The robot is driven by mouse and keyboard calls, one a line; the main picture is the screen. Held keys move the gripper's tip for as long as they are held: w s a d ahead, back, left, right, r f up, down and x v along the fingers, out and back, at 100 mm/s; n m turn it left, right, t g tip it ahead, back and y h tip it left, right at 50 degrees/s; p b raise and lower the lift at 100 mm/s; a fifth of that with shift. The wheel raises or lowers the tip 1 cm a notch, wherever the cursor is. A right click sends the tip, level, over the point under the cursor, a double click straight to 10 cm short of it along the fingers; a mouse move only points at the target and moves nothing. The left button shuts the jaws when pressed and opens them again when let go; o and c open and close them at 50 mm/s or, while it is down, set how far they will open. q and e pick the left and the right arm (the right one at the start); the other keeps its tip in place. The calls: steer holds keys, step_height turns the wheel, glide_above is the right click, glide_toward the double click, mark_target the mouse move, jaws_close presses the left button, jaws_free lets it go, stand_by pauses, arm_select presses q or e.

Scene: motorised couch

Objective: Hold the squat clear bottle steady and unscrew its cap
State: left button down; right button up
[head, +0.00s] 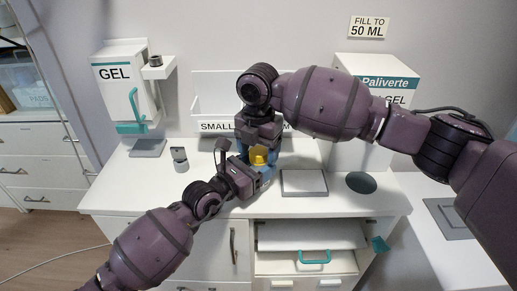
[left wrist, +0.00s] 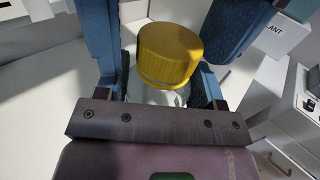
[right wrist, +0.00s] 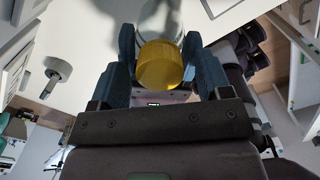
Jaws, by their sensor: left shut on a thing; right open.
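The clear bottle (right wrist: 162,18) stands upright on the white counter with its yellow ribbed cap (head: 259,156) on top. The cap is large in the left wrist view (left wrist: 170,53) and in the right wrist view (right wrist: 160,65). My left gripper (head: 254,173) is shut on the bottle's body from the front left, below the cap. My right gripper (head: 268,147) comes from above and is open, with one blue finger on each side of the cap. In the head view the grippers hide most of the bottle.
A small grey cylinder (head: 180,158) stands left. The gel dispenser (head: 125,85) and a white bin (head: 212,95) are behind. An open drawer (head: 312,236) is below.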

mark_target(259, 151)
steer(key=shift+r, duration=2.25)
steer(key=shift+w+r, duration=0.25)
steer(key=shift+r, duration=0.65)
steer(key=shift+a+r+m, duration=0.1)
steer(key=shift+r+m, duration=0.3)
steer(key=shift+m, duration=0.7)
steer(key=m, duration=0.4)
steer(key=shift+r, duration=0.4)
steer(key=m, duration=0.6)
steer(key=shift+s+r+m, duration=0.15)
steer(key=shift+r+m, duration=0.15)
steer(key=shift+m, duration=0.1)
steer(key=m, duration=0.8)
steer(key=shift+s, duration=0.1)
steer(key=shift+f, duration=4)
